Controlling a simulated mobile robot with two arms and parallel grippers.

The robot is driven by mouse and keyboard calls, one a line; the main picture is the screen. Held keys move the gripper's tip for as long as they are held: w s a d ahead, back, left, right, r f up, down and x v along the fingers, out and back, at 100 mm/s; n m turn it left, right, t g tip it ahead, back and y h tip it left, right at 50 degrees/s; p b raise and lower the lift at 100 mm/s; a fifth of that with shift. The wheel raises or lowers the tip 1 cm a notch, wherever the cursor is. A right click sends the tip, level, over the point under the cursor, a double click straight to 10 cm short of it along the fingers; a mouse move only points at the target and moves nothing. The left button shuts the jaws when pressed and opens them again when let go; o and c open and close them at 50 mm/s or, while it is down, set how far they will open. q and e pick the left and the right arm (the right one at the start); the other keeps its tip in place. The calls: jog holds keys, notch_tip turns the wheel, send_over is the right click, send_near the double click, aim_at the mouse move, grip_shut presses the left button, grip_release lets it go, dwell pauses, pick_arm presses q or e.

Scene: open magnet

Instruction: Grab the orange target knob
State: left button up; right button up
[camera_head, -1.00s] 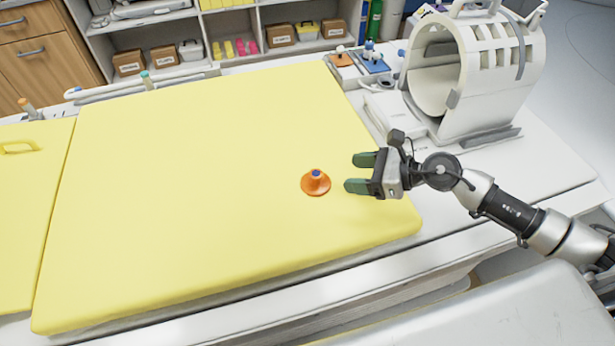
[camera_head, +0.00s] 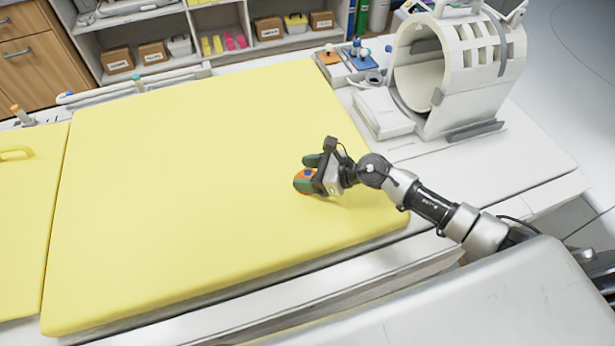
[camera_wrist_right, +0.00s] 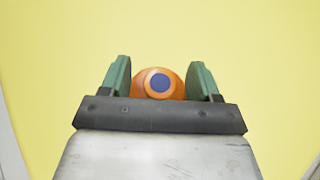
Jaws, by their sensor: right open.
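The orange target knob (camera_head: 308,174) with a dark blue top lies on the yellow pad (camera_head: 180,160), partly hidden by my right gripper in the head view. My right gripper (camera_head: 307,173) has green fingers and is open around the knob. In the right wrist view the orange knob (camera_wrist_right: 160,84) sits between the two green fingers of the right gripper (camera_wrist_right: 160,80), with a small gap on each side. My left gripper is not in view.
A white ring-shaped magnet housing (camera_head: 455,75) stands at the back right. Small trays with orange and blue parts (camera_head: 358,62) lie behind the pad. Shelves with boxes (camera_head: 210,35) line the back. The pad left of the gripper is clear.

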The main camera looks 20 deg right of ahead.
jog(key=c, duration=1)
